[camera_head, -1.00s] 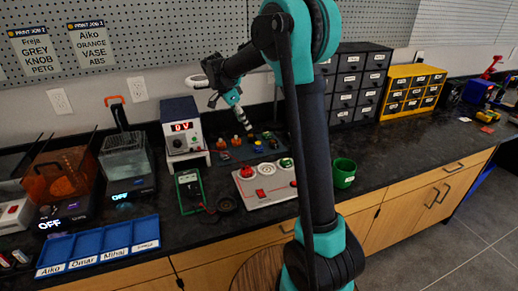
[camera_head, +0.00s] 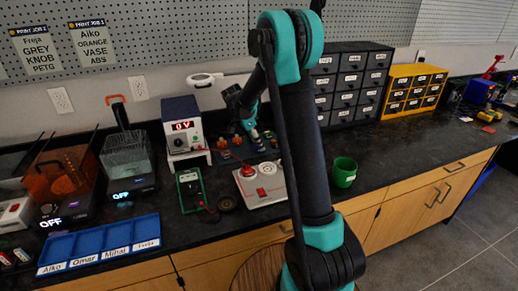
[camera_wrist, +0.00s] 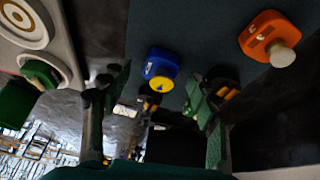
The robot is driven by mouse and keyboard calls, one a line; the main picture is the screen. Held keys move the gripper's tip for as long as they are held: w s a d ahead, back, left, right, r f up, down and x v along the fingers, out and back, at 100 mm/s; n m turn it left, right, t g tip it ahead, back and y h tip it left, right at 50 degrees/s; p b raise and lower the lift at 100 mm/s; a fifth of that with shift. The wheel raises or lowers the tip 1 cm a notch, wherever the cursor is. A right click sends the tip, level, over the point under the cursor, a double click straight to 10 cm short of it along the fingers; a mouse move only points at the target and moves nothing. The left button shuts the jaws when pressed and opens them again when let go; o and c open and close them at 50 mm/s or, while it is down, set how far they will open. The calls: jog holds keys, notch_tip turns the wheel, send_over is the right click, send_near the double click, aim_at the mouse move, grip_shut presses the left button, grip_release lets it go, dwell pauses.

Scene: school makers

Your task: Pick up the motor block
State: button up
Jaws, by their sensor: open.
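In the wrist view a small blue block with a yellow face (camera_wrist: 160,68) lies on a dark mat (camera_wrist: 205,30), roughly between and beyond my fingertips. An orange block with a pale round stub (camera_wrist: 268,38) lies farther right. A dark block with yellow parts (camera_wrist: 222,82) is close beside the right finger. I cannot tell for certain which block is the motor block. My gripper (camera_wrist: 153,105) is open, with nothing between its fingers. In the head view my gripper (camera_head: 256,138) is low over the mat, and my arm hides part of the blocks.
A white panel with a red button (camera_head: 262,190) lies in front of the mat. A power supply (camera_head: 183,128) and a green-edged meter (camera_head: 190,188) stand left. A green cup (camera_head: 344,172) is right of my arm. Dark drawers (camera_head: 347,85) stand behind. The counter right of the cup is clear.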

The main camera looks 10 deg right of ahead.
jog(key=shift+d+f, duration=0.15)
jog(key=shift+f, duration=0.15)
jog(key=shift+c, duration=0.4)
jog(key=c, duration=1.2)
jog(key=shift+r, duration=0.2)
